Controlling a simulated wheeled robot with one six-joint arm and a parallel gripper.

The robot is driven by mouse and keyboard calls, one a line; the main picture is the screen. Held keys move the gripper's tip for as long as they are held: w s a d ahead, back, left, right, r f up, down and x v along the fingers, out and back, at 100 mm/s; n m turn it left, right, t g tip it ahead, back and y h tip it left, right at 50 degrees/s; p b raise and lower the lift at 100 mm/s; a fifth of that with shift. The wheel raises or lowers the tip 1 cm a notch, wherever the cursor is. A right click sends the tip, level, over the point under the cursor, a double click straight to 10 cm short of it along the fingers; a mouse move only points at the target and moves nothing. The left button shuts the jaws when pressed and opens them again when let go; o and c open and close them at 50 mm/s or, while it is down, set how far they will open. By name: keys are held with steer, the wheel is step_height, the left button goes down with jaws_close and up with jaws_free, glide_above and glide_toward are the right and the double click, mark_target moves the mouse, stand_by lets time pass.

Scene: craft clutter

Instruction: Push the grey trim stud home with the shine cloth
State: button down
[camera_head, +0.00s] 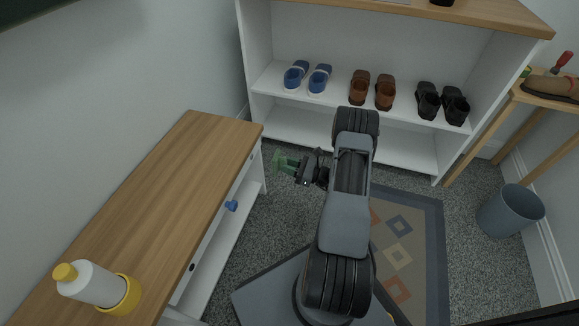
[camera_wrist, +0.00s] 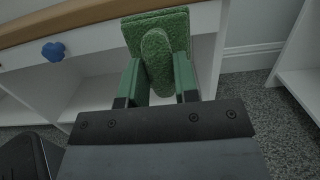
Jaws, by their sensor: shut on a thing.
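The shine cloth appears to be the green fuzzy pad with a raised ridge (camera_wrist: 178,28), held upright at the top middle of the wrist view. It also shows as a small green piece (camera_head: 279,162) in the head view. My gripper (camera_wrist: 157,78) is shut on its ridge; in the head view my gripper (camera_head: 297,166) points left towards the wooden-topped cabinet, apart from its front. I cannot surely make out the grey trim stud. The cabinet front bears a blue knob (camera_head: 231,206), also in the wrist view (camera_wrist: 53,52), and a small dark round spot (camera_head: 192,267).
The wooden-topped cabinet (camera_head: 165,190) stands at left, with a white bottle (camera_head: 95,284) in a yellow holder on it. A shoe shelf (camera_head: 335,97) is behind. A bin (camera_head: 509,211) and a bench (camera_head: 545,93) are at right. Carpet is open between gripper and cabinet.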

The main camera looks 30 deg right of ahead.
steer(key=f+x, duration=0.1)
steer(key=x, duration=0.5)
stand_by(0.5)
steer(key=shift+w+a, duration=0.1)
stand_by(0.5)
steer(key=shift+b+x, duration=0.4)
steer(key=shift+x, duration=0.55)
steer(key=shift+w+a, duration=0.3)
steer(key=shift+w, duration=0.05)
steer(key=shift+w+a+r, duration=0.1)
steer(key=shift+w+a, duration=0.15)
steer(key=shift+w, duration=0.05)
stand_by(0.6)
steer(key=shift+r+v, duration=0.15)
steer(key=shift+v, duration=0.9)
steer(key=shift+r+v, duration=0.15)
steer(key=shift+v, duration=0.9)
steer(key=shift+f, duration=0.1)
